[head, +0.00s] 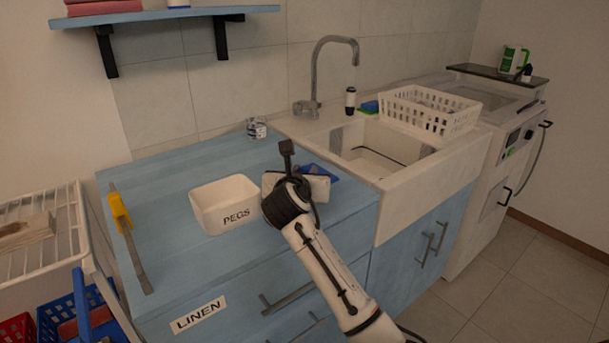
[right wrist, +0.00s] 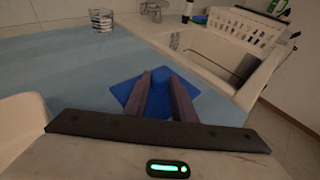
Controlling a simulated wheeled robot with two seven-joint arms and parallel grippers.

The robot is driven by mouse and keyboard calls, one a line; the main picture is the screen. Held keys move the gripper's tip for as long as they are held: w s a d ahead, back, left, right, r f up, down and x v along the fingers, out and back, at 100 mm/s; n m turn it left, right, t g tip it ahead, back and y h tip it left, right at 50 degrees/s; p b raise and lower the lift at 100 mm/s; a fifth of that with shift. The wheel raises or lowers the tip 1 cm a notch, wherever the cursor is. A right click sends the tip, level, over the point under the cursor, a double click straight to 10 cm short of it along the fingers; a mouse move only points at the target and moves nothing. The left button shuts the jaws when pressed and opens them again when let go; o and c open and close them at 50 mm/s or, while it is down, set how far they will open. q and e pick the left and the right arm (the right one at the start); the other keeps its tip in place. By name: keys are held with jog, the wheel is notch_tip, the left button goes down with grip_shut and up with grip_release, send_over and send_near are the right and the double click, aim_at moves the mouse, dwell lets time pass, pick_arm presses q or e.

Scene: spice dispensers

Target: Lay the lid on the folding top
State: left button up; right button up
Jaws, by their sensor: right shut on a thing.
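The lid (right wrist: 126,92) is a dark blue square plate with a raised knob. My right gripper (right wrist: 160,82) is shut on the knob, one finger on each side, in the right wrist view. In the head view a part of the lid (head: 312,169) shows beyond the right gripper (head: 296,184), which hides the rest. The lid is over the right end of the light-blue folding top (head: 165,172), near the sink; I cannot tell whether it touches the top. My left gripper is out of view.
An open white PEGS tub (head: 226,218) stands just left of the right gripper. A glass (head: 256,128) stands at the back of the top. The sink (head: 385,165) is to the right. A yellow-handled tool (head: 121,212) lies along the left edge. The top's left-middle is clear.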

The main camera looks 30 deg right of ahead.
dwell(0.3)
jog(key=o, duration=1.1)
jog(key=shift+f, duration=0.1)
jog(key=shift+c, duration=0.2)
jog(key=shift+s, duration=0.1)
jog(key=p+v, duration=0.1)
jog(key=v, duration=1.1)
